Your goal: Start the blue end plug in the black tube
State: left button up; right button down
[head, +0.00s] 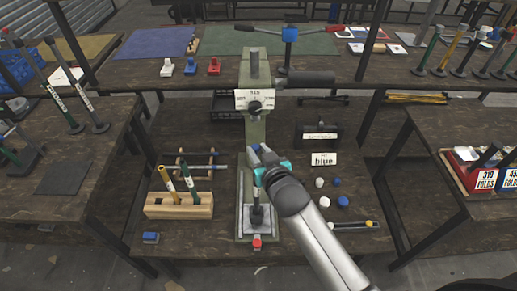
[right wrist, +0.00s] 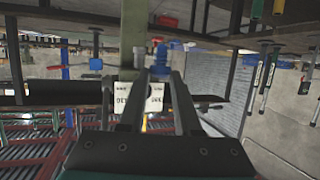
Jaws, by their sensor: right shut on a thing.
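My right gripper (head: 258,152) reaches in from the lower right, in front of the green press column. In the right wrist view its two fingers (right wrist: 160,75) are closed around a small blue piece, which appears to be the blue end plug (right wrist: 159,72). In the head view a bit of blue shows at the gripper's tip. A dark upright piece, likely the black tube (head: 257,215), stands on the press's pale base plate below the gripper; my arm partly hides it. The plug looks apart from it. My left gripper is not in view.
The press (head: 254,125) stands mid-bench. Loose white and blue plugs (head: 337,182) lie to its right, by a card reading "blue" (head: 323,159). A wooden block with upright tools (head: 178,206) and a small rack (head: 197,167) stand to its left.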

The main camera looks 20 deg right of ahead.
jog(key=shift+d+r+y+p, duration=0.1)
jog(key=shift+y+p, duration=0.2)
jog(key=shift+p, duration=0.1)
notch_tip(320, 180, down, 6)
jog(key=b, duration=0.4)
jog(key=shift+n+p, duration=0.3)
jog(key=shift+p, duration=0.35)
dwell(1.6)
jog(key=shift+s+f+b, duration=0.1)
jog(key=shift+f+b, duration=0.85)
jog(key=shift+f, duration=0.3)
dwell(0.3)
jog(key=c, duration=0.5)
grip_release()
